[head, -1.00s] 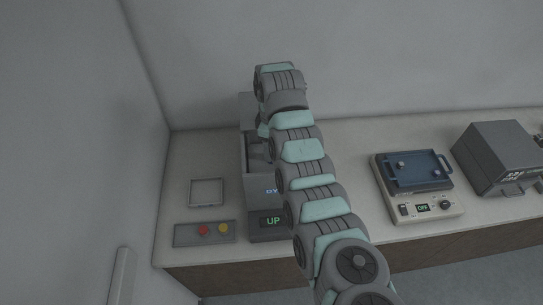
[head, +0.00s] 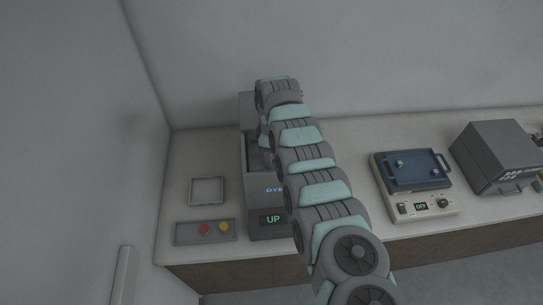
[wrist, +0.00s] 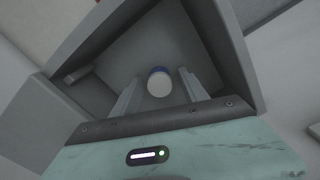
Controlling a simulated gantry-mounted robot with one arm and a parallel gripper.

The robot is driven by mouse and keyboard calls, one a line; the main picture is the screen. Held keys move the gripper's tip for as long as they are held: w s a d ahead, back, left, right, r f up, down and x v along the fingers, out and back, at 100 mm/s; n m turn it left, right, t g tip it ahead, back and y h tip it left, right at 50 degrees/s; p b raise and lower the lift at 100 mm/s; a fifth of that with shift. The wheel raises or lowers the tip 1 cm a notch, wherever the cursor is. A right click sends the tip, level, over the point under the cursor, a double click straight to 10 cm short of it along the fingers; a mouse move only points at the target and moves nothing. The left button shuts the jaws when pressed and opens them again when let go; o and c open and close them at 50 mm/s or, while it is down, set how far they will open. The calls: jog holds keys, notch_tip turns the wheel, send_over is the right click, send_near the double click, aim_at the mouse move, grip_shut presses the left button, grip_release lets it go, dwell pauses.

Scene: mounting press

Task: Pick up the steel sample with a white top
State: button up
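My gripper (wrist: 161,74) is open, with one finger on each side of the sample. A gap shows between the sample and each finger; the height difference is hard to tell. In the head view my arm covers the sample and my gripper. The press (head: 262,200) shows there with a green "UP" display.
A device with a blue top (head: 415,170) and a grey box (head: 495,150) stand to the right. The press walls surround my gripper closely.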

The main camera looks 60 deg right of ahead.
grip_shut()
dwell(0.3)
jog(key=shift+r, duration=0.15)
dwell(0.3)
